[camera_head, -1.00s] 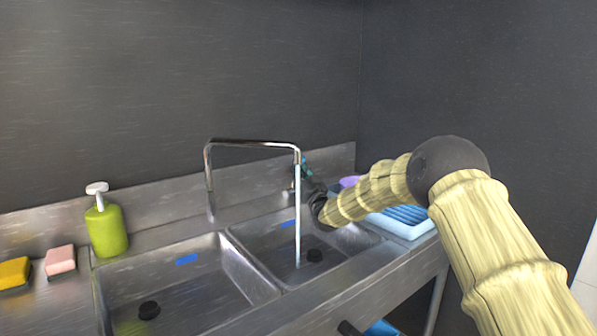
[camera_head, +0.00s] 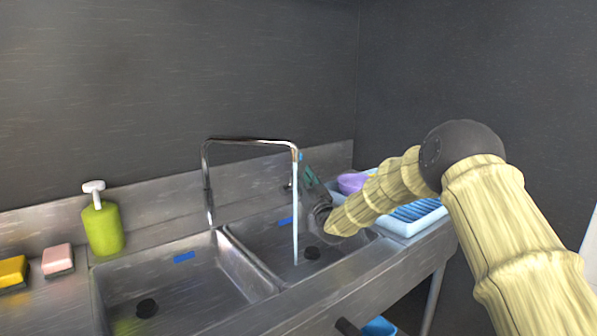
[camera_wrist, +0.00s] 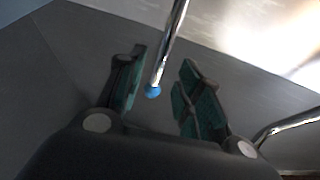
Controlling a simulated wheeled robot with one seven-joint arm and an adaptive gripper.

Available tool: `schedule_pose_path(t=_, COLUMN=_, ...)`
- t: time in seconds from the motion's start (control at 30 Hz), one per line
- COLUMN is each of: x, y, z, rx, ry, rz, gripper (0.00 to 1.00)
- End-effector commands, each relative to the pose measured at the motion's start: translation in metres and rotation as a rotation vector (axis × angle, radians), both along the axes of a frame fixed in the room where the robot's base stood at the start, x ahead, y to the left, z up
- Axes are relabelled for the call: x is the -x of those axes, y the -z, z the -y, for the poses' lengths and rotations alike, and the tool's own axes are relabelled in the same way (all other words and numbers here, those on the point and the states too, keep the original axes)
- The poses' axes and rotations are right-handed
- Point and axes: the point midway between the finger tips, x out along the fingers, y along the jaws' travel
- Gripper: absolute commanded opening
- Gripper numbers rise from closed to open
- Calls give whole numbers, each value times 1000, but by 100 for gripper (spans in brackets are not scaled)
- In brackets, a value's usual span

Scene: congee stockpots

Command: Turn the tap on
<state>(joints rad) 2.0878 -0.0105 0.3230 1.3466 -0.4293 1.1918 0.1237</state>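The chrome tap (camera_head: 250,142) arches over the right basin. A pale, straight stream of water (camera_head: 296,215) falls from its spout into that basin. A short chrome part, which looks like the tap's handle, shows behind the stream (camera_head: 289,186). My gripper (camera_head: 308,176) is just right of the stream, its fingers partly hidden. In the wrist view my gripper (camera_wrist: 162,65) is open, with green-padded fingers apart. A chrome rod with a blue tip (camera_wrist: 154,89), apparently the handle, appears between them, with gaps on both sides. A curved chrome tube (camera_wrist: 288,126) shows at right.
The steel sink has a left basin (camera_head: 185,288) and a right basin (camera_head: 262,250). A green soap bottle (camera_head: 103,230), pink sponge (camera_head: 57,259) and yellow sponge (camera_head: 12,270) stand left. A purple bowl (camera_head: 352,182) and a light-blue rack (camera_head: 405,225) are right, beside my arm.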

Motion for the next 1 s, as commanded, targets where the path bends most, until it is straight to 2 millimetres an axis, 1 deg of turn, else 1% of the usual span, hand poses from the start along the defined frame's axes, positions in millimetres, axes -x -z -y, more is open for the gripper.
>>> schedule_pose_path(t=0.1, x=11, y=6, z=6, rx=0, ry=1, rz=-1, gripper=35)
schedule_pose_path(t=0.23, x=17, y=9, z=9, rx=0, ry=0, rz=0, gripper=35)
schedule_pose_path(t=0.63, x=19, y=8, z=10, rx=-1, ry=0, rz=1, gripper=35)
schedule_pose_path(t=0.77, x=19, y=-5, z=10, rx=-1, ry=0, rz=1, gripper=35)
schedule_pose_path(t=1.0, x=19, y=-49, z=10, rx=-1, ry=0, rz=1, gripper=35)
